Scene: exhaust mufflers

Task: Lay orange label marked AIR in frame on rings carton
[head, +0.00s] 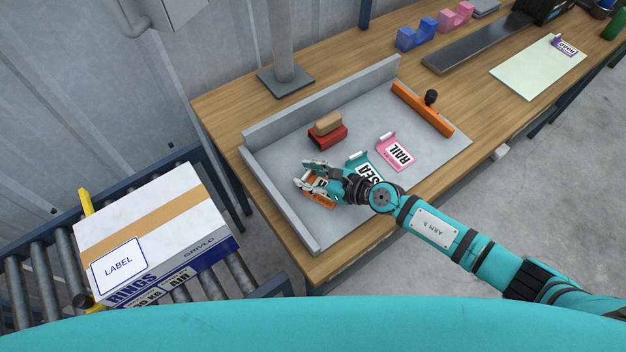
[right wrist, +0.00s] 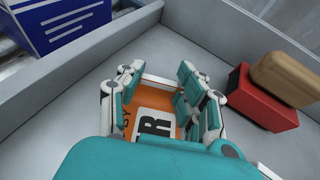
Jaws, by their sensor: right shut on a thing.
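My right gripper (head: 310,178) is low over the grey tray and shut on the orange label (head: 319,200). In the right wrist view the fingers (right wrist: 159,82) stand either side of the orange label (right wrist: 148,100), which has a white edge strip and black lettering with an R; the rest is hidden by my gripper. The rings carton (head: 152,222) is at the left, white-topped with tan tape, RINGS and AIR printed on its side. Its blue-outlined frame marked LABEL (head: 118,264) is empty on the top's near left corner. My left gripper is not in view.
The grey tray (head: 290,217) has raised walls and stands on a wooden bench. In it are a teal SEA label (head: 361,166), a pink RAIL label (head: 396,152), a red block with a tan top (head: 327,130) and an orange bar (head: 422,109). The carton rests on a roller conveyor (head: 40,290).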

